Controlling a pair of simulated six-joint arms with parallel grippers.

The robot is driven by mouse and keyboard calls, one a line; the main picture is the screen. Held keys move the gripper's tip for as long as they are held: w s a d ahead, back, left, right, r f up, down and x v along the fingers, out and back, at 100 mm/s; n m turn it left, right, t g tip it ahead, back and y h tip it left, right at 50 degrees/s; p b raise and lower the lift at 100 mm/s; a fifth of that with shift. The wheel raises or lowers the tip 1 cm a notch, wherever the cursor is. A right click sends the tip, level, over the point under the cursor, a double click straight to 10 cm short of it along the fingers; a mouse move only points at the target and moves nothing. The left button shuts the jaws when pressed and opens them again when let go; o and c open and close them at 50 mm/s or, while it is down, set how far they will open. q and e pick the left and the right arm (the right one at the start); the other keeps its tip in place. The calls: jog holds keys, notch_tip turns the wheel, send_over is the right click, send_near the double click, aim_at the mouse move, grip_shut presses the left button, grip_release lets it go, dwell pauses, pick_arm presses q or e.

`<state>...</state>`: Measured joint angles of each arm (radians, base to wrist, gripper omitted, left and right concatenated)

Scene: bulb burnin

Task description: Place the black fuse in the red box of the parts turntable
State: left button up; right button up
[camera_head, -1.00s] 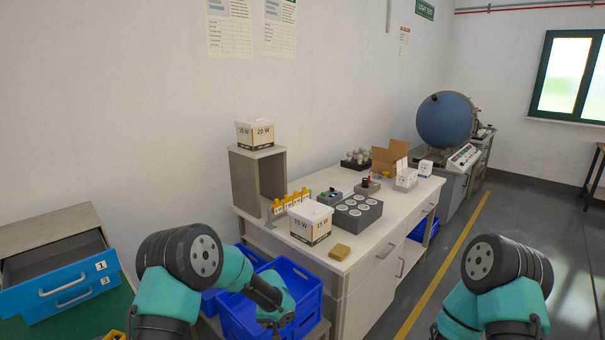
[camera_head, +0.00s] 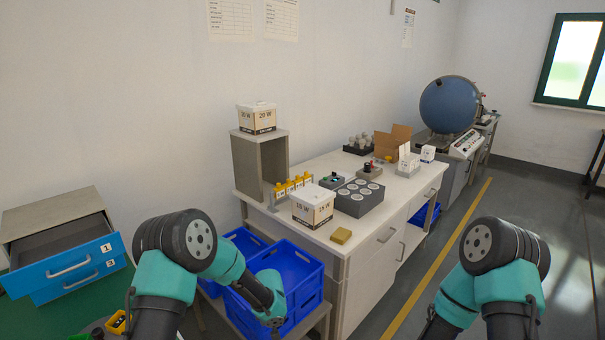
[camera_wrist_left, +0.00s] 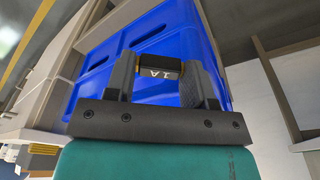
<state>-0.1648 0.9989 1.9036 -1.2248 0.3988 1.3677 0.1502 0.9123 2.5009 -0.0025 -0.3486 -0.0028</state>
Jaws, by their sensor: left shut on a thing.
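My left gripper (camera_wrist_left: 158,82) is shut on the black fuse (camera_wrist_left: 160,68), which has a white "1A" marking and brass-coloured ends. In the left wrist view the fuse lies crosswise between the fingertips, with a blue crate behind it. In the head view my left arm reaches over the blue crates, and its fingers and the fuse cannot be made out. A small yellow box (camera_head: 118,322) with dark contents shows at the bottom left edge. I cannot make out the red box or the whole turntable. My right gripper is out of view.
A drawer unit (camera_head: 62,232) with an open blue-fronted drawer stands on the green surface (camera_head: 50,320) at left.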

pick_arm(q)
jog(key=s+a+f, duration=0.4)
jog(key=a, duration=0.6)
jog(key=shift+a+f+m, duration=0.2)
jog(key=shift+a+m, duration=0.1)
jog(key=s+d+r, duration=0.3)
jog(key=s+r, duration=0.3)
jog(key=r, duration=0.2)
jog(key=s+d+r, duration=0.4)
jog(key=s+r, duration=0.3)
jog(key=r, duration=0.2)
jog(key=shift+d+r, duration=0.2)
jog(key=shift+d, duration=0.05)
jog(key=shift+s, duration=0.1)
